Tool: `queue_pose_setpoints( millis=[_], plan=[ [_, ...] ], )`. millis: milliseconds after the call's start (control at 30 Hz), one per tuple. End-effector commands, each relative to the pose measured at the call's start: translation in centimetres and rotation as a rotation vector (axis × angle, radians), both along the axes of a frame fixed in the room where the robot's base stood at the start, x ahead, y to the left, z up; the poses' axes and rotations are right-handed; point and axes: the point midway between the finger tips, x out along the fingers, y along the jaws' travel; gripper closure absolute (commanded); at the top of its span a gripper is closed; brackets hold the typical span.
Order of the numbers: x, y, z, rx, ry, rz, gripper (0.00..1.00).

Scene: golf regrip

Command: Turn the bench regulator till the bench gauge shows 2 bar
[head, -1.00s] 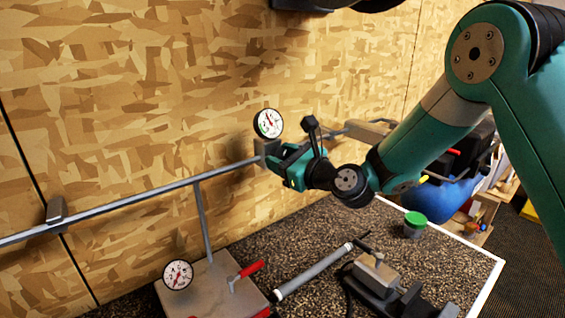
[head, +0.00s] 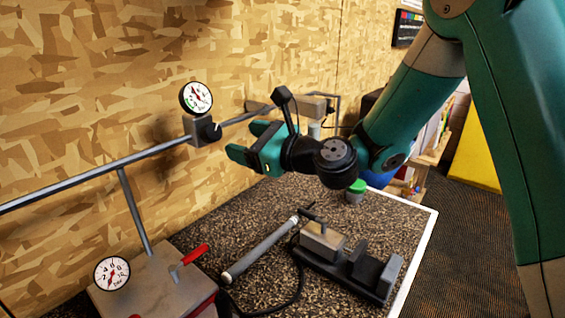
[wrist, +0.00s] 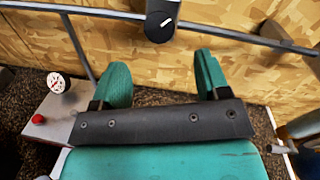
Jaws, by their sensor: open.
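The regulator (head: 200,131) is a grey block on the wall pipe with a black knob (head: 211,131) facing my gripper. The knob (wrist: 161,24) shows a white pointer line slanting up to the right in the wrist view.
The grey bench box (head: 165,290) has a red-handled lever (head: 190,256). A grey tube (head: 262,250), a vise (head: 345,262) and a green-lidded jar (head: 356,190) are on the speckled bench top (head: 390,222). The pipe (head: 80,180) runs along the wooden wall.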

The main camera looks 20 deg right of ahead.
Motion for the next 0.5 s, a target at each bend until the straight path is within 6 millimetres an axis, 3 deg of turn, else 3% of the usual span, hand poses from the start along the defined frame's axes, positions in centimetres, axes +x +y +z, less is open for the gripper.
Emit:
queue_pose_setpoints(
  millis=[200, 500],
  plan=[
    [-3.8, -3.6, -0.3, 0.000, 0.000, -0.006, 0.31],
    [-6.2, -5.5, 0.1, 0.000, -0.001, -0.002, 0.31]
  ],
)
